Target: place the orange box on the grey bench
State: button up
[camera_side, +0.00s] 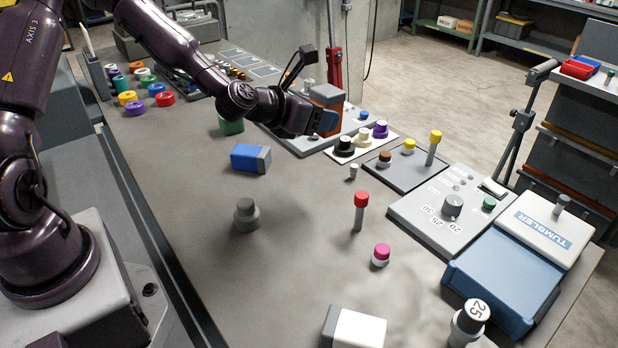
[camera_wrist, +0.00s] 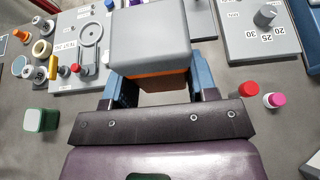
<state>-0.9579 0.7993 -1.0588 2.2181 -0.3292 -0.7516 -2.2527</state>
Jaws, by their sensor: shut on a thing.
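The orange box (camera_side: 326,96) has a grey cap and an orange body. My gripper (camera_side: 318,118) is shut on it at the far side of the grey bench (camera_side: 295,265), near the control panels. In the wrist view the grey cap of the orange box (camera_wrist: 150,38) faces the camera. The blue fingers of my gripper (camera_wrist: 163,84) stand on either side of the box.
A blue box (camera_side: 250,158), a dark grey knob (camera_side: 246,215), a red-topped post (camera_side: 360,210) and a magenta button (camera_side: 380,255) stand on the bench. A green box (camera_wrist: 40,119) is near my gripper. The blue tumbler (camera_side: 510,265) is at right.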

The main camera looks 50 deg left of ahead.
jog(key=shift+t, duration=0.3)
notch_tip(320, 180, down, 15)
jog(key=shift+r, duration=0.2)
jog(key=shift+f, duration=0.15)
jog(key=o, duration=1)
